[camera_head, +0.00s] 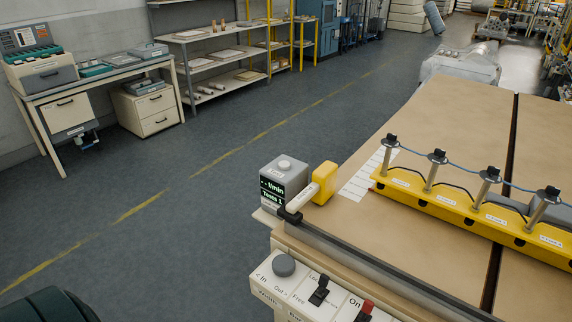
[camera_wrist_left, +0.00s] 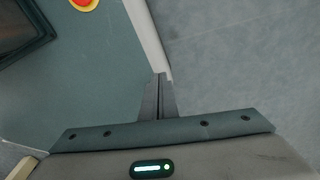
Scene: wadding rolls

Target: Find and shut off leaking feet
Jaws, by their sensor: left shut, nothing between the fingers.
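A yellow beam (camera_head: 472,212) lies across the brown table top. Several metal feet with black caps stand along it, including one at its left end (camera_head: 390,155) and one nearer the right edge (camera_head: 543,206). A blue hose links their tops, and small white labels mark the beam. A grey meter box (camera_head: 283,181) with a lit "l/min" display sits at the table's left corner. A yellow-headed tool (camera_head: 325,183) with a white handle lies beside it. My left gripper (camera_wrist_left: 161,78) is shut and empty in the left wrist view. My right gripper is out of view.
A control panel (camera_head: 317,290) with a grey knob and switches is on the table's near side. A white label strip (camera_head: 369,173) lies left of the beam. A desk (camera_head: 95,84) and shelves (camera_head: 212,62) line the wall. The floor between is clear.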

